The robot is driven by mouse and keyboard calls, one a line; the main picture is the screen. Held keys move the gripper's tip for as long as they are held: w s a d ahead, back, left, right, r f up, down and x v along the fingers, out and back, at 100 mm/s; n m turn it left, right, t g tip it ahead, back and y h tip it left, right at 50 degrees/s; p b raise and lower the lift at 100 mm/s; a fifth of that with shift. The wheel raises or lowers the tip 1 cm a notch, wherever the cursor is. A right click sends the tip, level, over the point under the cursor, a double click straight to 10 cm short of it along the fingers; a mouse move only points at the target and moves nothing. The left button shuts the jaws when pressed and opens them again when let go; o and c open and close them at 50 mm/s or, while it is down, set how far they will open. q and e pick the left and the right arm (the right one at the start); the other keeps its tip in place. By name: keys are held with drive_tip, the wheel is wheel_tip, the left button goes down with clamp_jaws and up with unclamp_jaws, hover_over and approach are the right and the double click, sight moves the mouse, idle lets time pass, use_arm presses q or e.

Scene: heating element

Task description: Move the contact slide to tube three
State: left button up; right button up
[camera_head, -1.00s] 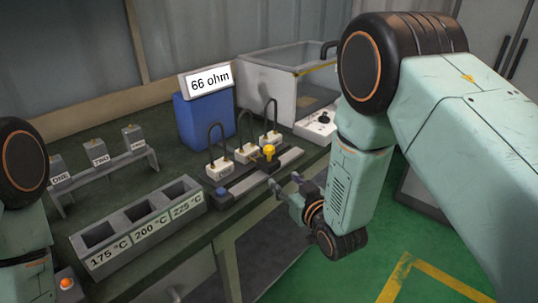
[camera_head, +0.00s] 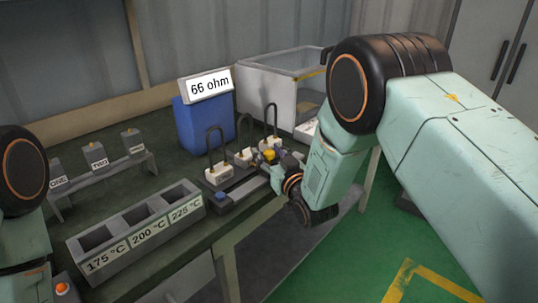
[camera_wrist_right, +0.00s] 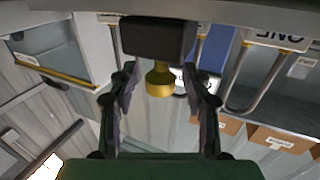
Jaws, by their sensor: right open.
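The contact slide is a dark block with a yellow knob (camera_head: 268,154), on a rail (camera_head: 243,191) in front of three upright U-shaped tubes. It stands near the middle and far tubes; its exact alignment is hard to tell. The tubes have white labelled bases: near (camera_head: 217,176), middle (camera_head: 243,158) and far (camera_head: 270,142). My right gripper (camera_head: 274,170) is open at the slide. In the right wrist view its fingers (camera_wrist_right: 160,100) stand on both sides of the yellow knob (camera_wrist_right: 160,80), with visible gaps. My left gripper is out of view.
A blue box (camera_head: 203,128) with a "66 ohm" display (camera_head: 207,86) stands behind the tubes. A clear-walled tank (camera_head: 268,90) is at the back right. A three-compartment box marked 175, 200 and 225 °C (camera_head: 145,240) and a labelled stand (camera_head: 110,175) are at left.

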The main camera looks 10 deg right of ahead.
drive_tip(key=shift+c, duration=0.4)
clamp_jaws()
idle(0.4)
